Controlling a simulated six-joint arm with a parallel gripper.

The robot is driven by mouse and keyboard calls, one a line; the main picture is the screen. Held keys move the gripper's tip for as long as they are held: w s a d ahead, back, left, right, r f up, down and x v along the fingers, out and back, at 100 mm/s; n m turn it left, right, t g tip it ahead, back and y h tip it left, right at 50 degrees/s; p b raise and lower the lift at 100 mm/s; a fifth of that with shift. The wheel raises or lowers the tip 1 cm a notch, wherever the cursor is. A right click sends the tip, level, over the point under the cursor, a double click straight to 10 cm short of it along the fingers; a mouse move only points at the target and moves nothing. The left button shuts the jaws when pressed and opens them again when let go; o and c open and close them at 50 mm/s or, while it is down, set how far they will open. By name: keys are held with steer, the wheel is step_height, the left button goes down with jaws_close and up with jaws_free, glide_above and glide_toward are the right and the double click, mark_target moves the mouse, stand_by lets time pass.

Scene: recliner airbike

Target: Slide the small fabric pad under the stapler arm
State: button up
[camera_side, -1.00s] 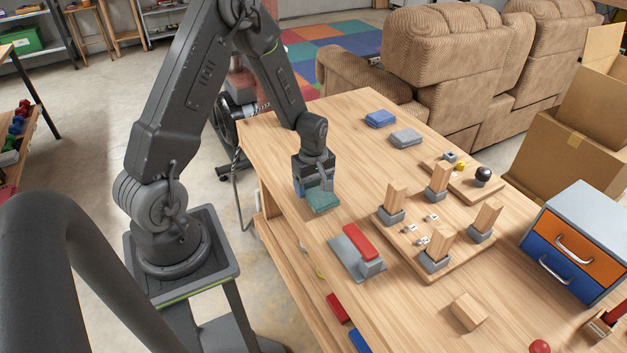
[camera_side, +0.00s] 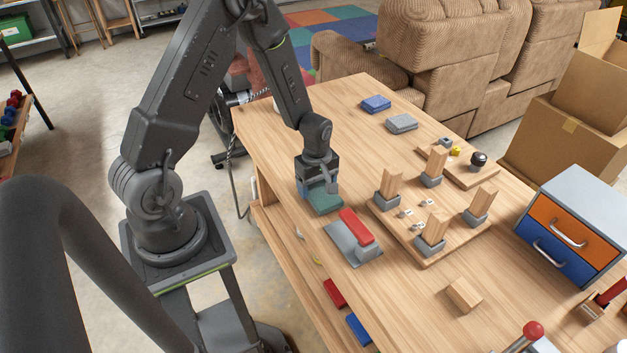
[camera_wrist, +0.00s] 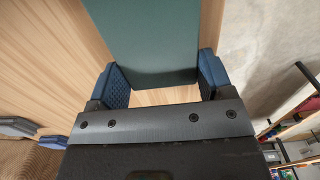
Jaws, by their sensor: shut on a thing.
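The stapler has a red arm (camera_side: 357,228) over a grey base (camera_side: 342,239), with a grey block (camera_side: 369,254) at its near end. It stands near the table's left edge in the side view. My gripper (camera_side: 319,190) is just beyond the stapler's far end, pointing down. It is shut on the dark green fabric pad (camera_side: 325,203), which lies flat, low over the table. The pad's near edge is close to the stapler's far end; I cannot tell whether they touch. In the wrist view the pad (camera_wrist: 145,40) extends away between the blue fingers of my gripper (camera_wrist: 163,78).
A wooden board (camera_side: 455,247) with several upright wood blocks in grey holders stands right of the stapler. Blue (camera_side: 376,104) and grey (camera_side: 401,123) pads lie at the far end. A loose wood block (camera_side: 464,295) and a drawer unit (camera_side: 575,225) are farther right.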

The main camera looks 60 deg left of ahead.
mark_target(333, 215)
steer(key=shift+d, duration=4.1)
steer(key=shift+f, duration=0.25)
steer(key=o, duration=0.7)
steer(key=shift+r, duration=0.15)
steer(key=shift+r, duration=2.85)
steer(key=shift+o, duration=1.3)
